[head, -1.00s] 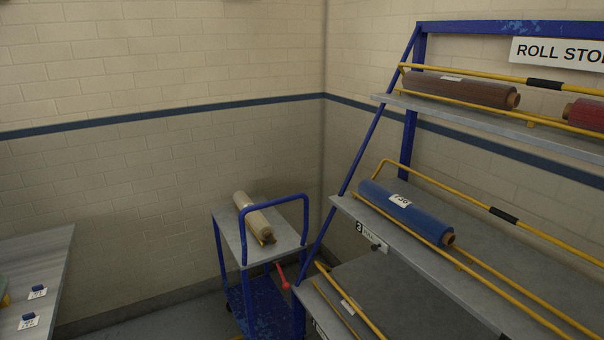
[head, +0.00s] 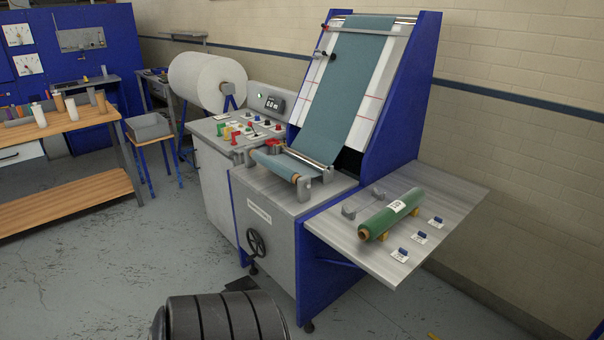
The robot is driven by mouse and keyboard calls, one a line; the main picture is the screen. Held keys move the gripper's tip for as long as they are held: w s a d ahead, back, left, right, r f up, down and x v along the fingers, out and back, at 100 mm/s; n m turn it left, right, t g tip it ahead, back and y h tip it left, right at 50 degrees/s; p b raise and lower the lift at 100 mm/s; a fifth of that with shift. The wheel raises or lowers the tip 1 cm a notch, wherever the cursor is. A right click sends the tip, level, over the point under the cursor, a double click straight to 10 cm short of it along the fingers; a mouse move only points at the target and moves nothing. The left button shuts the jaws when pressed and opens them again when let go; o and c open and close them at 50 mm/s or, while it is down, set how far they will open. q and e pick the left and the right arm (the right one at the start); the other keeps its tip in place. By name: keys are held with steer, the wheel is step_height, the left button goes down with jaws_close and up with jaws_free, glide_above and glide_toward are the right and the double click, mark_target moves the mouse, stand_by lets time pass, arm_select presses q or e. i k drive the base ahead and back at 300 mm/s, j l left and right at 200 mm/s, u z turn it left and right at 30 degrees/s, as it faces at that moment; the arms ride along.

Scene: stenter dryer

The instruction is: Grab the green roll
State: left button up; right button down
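The green roll (head: 391,214) lies on the grey side table (head: 455,197) at the right of the blue and grey machine. It is a dark green cylinder with a white label on top and a brown core at its near end. It rests on small yellow supports, with its near end toward the lower left. Nothing is holding it. Neither of my grippers shows in the head view.
The machine (head: 275,235) with a handwheel (head: 256,243) stands left of the side table. Small blue pieces on white cards (head: 420,237) lie right of the roll. A wooden bench (head: 60,128) stands at the left.

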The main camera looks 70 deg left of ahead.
mark_target(371, 228)
steer(key=u, duration=1.55)
steer(key=i+j+z, duration=0.1)
steer(key=i+j, duration=0.15)
steer(key=j, duration=0.15)
